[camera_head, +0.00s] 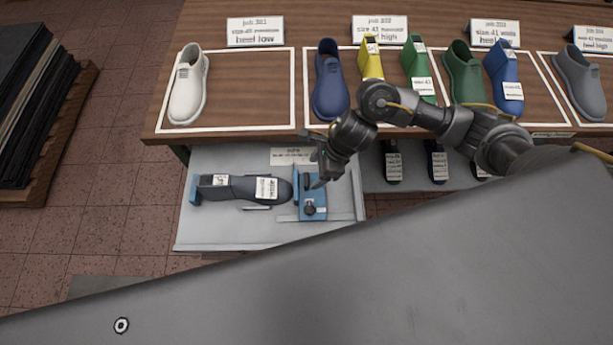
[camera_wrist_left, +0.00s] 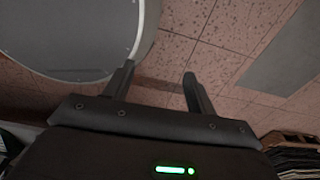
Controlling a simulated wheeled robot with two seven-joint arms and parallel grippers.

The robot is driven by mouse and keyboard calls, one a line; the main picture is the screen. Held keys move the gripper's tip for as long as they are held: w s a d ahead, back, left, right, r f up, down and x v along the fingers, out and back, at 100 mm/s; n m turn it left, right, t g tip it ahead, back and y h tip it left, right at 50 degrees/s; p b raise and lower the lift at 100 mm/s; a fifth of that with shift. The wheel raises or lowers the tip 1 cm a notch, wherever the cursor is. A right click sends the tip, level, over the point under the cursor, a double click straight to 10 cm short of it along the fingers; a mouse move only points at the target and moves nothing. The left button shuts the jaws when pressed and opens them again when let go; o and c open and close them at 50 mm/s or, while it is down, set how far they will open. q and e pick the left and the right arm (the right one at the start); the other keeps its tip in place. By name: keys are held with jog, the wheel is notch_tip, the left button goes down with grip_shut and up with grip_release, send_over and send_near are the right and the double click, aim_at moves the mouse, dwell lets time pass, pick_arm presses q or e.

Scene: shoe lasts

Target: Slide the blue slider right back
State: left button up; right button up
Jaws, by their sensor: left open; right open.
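The blue slider (camera_head: 311,187) is on the pale lower shelf (camera_head: 220,232) in the head view, with a dark knob on its front part. A dark shoe last (camera_head: 233,187) with paper labels lies to its left, its toe close to the slider. A blue end piece stands at the last's far left end. My right gripper (camera_head: 317,180) is over the slider's upper part and covers some of it; I cannot tell if it touches. It is open. My left gripper (camera_wrist_left: 155,85) shows only in the left wrist view, open and empty above the tiled floor.
Above the shelf, a wooden table (camera_head: 270,30) carries a white shoe (camera_head: 188,85) and several coloured shoes and lasts in white outlined areas, with label cards behind. More dark lasts (camera_head: 437,160) hang or stand below its edge. A stack of dark sheets (camera_head: 35,90) is at the left.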

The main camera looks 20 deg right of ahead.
aim_at(307, 179)
jog(key=x, duration=0.6)
jog(key=shift+w+a+f, duration=0.1)
jog(key=shift+a+f, duration=0.15)
jog(key=shift+f, duration=0.2)
pick_arm(q)
jog(key=shift+w+r, duration=0.2)
jog(key=shift+w, duration=0.55)
pick_arm(e)
jog(key=shift+f, duration=0.1)
jog(key=c, duration=1.3)
jog(key=d+b, duration=0.1)
jog(key=d, duration=0.1)
jog(key=s+d+b, duration=0.1)
jog(key=d, duration=0.2)
jog(key=d+b, duration=0.1)
jog(key=d, duration=0.1)
jog(key=shift+s+d+f, duration=0.15)
jog(key=shift+s+d, duration=0.1)
jog(key=shift+s, duration=0.15)
jog(key=shift+c, duration=0.4)
jog(key=shift+s+d, duration=0.1)
jog(key=shift+d, duration=0.1)
pick_arm(q)
notch_tip(307, 179, down, 4)
jog(key=shift+r, duration=0.15)
